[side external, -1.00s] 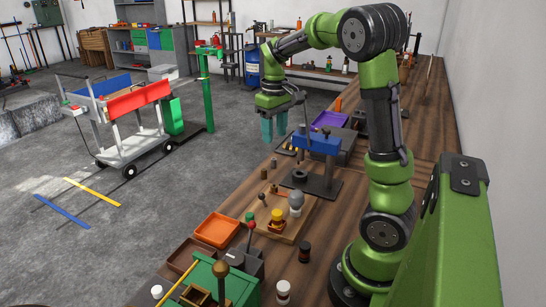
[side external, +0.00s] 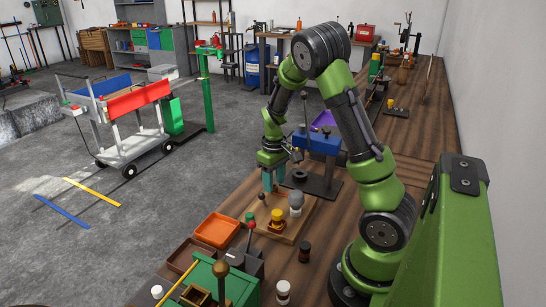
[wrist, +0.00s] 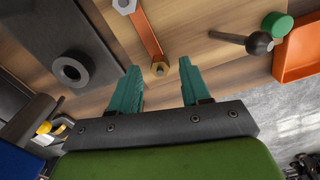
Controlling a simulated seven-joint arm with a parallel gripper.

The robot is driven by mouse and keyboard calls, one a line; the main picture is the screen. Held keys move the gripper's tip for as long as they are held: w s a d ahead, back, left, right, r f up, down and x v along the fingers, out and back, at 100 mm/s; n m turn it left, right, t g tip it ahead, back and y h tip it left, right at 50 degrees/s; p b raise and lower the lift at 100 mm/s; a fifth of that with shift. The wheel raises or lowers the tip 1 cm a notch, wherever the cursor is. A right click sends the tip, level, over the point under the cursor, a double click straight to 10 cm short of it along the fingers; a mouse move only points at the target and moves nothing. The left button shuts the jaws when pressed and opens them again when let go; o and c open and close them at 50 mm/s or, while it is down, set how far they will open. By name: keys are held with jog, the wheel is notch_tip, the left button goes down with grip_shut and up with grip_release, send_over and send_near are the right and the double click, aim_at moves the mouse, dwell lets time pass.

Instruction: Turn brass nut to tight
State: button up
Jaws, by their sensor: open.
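In the wrist view, a small hex-shaped brass nut (wrist: 160,70) lies between and a little beyond my gripper's fingertips (wrist: 158,70), at the near end of an orange strip (wrist: 144,36). A silver-grey hex piece (wrist: 125,4) is at the strip's far end. My gripper, seen low over the wooden board in the side view (side external: 270,184), is open, with its two teal fingers apart and nothing between them. In the side view I cannot make out the nut, as the gripper covers that area. I cannot tell its height gap to the fingers.
A dark plate with a round ring (wrist: 71,69) is left in the wrist view. A ball-ended lever (wrist: 260,43), a green cap (wrist: 277,24) and an orange tray (wrist: 300,52) are right. The blue press (side external: 318,143) stands close behind my gripper; a yellow knob (side external: 277,215) is in front.

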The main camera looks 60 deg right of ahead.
jog(key=shift+f, duration=0.55)
grip_shut()
